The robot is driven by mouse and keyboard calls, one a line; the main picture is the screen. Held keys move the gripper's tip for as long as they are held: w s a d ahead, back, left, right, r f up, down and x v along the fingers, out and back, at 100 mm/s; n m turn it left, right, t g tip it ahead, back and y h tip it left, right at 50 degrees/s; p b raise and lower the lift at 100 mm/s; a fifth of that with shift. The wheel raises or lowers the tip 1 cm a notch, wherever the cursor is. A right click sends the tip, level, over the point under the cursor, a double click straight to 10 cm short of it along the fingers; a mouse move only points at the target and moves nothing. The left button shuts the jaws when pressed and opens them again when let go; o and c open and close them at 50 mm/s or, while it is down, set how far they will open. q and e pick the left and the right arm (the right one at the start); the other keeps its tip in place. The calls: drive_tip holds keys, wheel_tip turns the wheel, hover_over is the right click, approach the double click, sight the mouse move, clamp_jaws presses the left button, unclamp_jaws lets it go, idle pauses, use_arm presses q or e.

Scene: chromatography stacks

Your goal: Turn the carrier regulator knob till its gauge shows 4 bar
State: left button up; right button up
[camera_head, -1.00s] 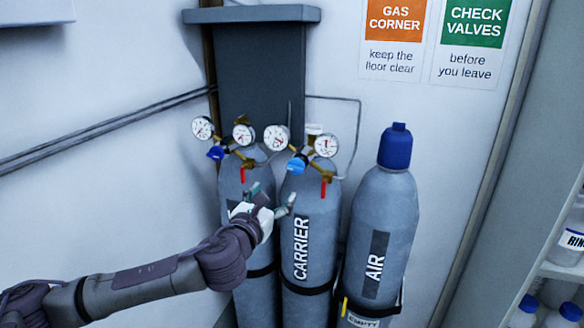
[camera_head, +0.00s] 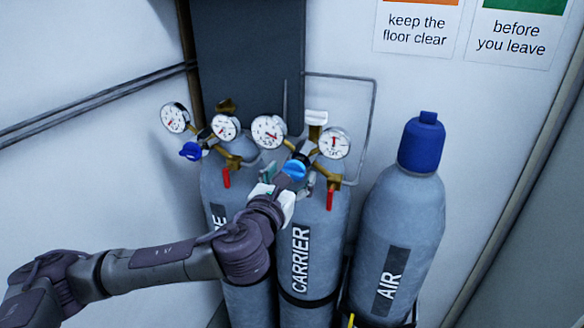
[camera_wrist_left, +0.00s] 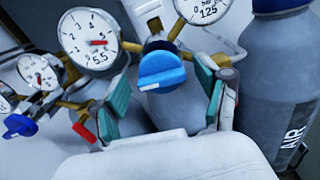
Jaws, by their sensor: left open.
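The carrier cylinder (camera_head: 318,245) stands in the middle of the row, marked CARRIER. Its light blue regulator knob (camera_head: 294,169) sits between two round gauges, and shows in the left wrist view (camera_wrist_left: 162,70). The left gauge (camera_head: 268,131) shows in the wrist view (camera_wrist_left: 90,40) with a red needle pointing right; its exact reading is too small to tell. The right gauge (camera_head: 334,143) is marked bar in the wrist view (camera_wrist_left: 203,8). My left gripper (camera_wrist_left: 165,98) is open, its green-padded fingers on either side of and just short of the knob. My right gripper is out of view.
Another cylinder stands left with a dark blue knob (camera_head: 190,151), two gauges and a red lever (camera_head: 226,178). The carrier's red lever (camera_head: 330,196) hangs below its right gauge. The capped AIR cylinder (camera_head: 405,225) stands right. Pipes run along the wall behind.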

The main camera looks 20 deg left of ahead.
use_arm(q)
drive_tip(key=shift+s+r, duration=0.15)
drive_tip(key=shift+s+d+r, duration=0.1)
drive_tip(key=shift+s, duration=0.15)
drive_tip(key=shift+c, duration=0.7)
drive_tip(key=shift+w, duration=0.1)
drive_tip(key=c, duration=1)
drive_tip(key=shift+n, duration=0.3)
drive_tip(key=n, duration=0.3)
drive_tip(key=shift+n, duration=0.3)
drive_tip(key=n, duration=0.4)
drive_tip(key=shift+n, duration=0.3)
